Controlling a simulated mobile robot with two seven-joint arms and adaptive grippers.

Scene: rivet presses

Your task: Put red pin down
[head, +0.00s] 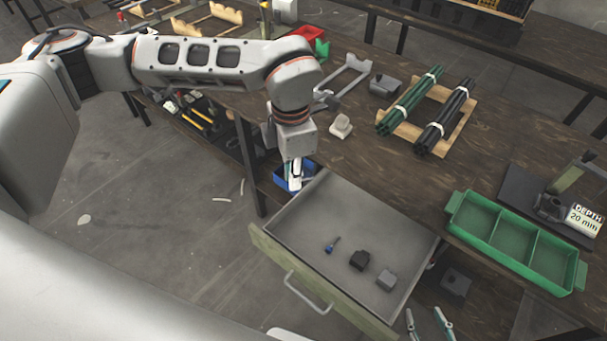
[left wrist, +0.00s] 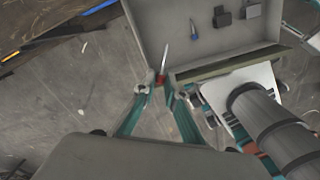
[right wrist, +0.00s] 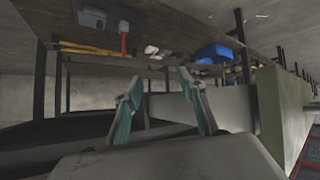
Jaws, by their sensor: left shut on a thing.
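The red pin (left wrist: 161,77) shows in the left wrist view, with a red end and a thin pale shaft pointing up the picture. My left gripper (left wrist: 156,86) is shut on its red end. In the head view my left gripper (head: 294,182) hangs at the back left corner of the open grey drawer (head: 318,212); the pin cannot be made out there. The drawer edge (left wrist: 150,50) lies close by the pin in the left wrist view. My right gripper (right wrist: 163,88) is open and empty, low beside the drawer; its fingers (head: 428,322) show at the head view's bottom edge.
The drawer holds a blue pin (head: 332,244), a black block (head: 359,260) and a grey block (head: 386,279); its left part is bare. A green divided tray (head: 512,240) sits on the bench at right. A blue bin (head: 285,178) is behind my left gripper.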

